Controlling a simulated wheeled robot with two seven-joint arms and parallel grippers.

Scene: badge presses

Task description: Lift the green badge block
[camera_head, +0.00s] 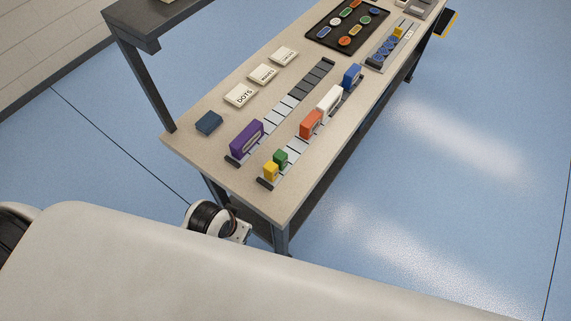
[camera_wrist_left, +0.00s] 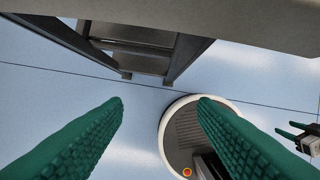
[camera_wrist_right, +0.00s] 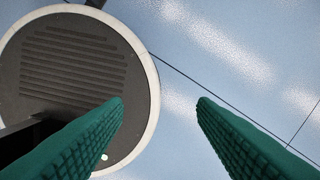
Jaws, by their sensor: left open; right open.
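The green badge block (camera_head: 281,158) stands upright near the front end of the near rail on the bench. A yellow block (camera_head: 270,171) is right beside it on the nearer side. An orange-red block (camera_head: 311,123) stands further along the same rail. My left gripper (camera_wrist_left: 160,103) shows in the left wrist view with two green ribbed fingers apart and nothing between them. My right gripper (camera_wrist_right: 160,103) shows in the right wrist view, also apart and empty. Both wrist views show mainly blue floor, no block. The gripper fingers do not show in the head view.
The bench (camera_head: 195,158) also bears a purple block (camera_head: 246,139), a white block (camera_head: 329,98), a blue block (camera_head: 352,76), a dark blue block (camera_head: 209,122), labelled pale blocks (camera_head: 241,95) and a black tray (camera_head: 322,38) of badges. A dark shelf frame (camera_head: 138,75) rises at the left.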

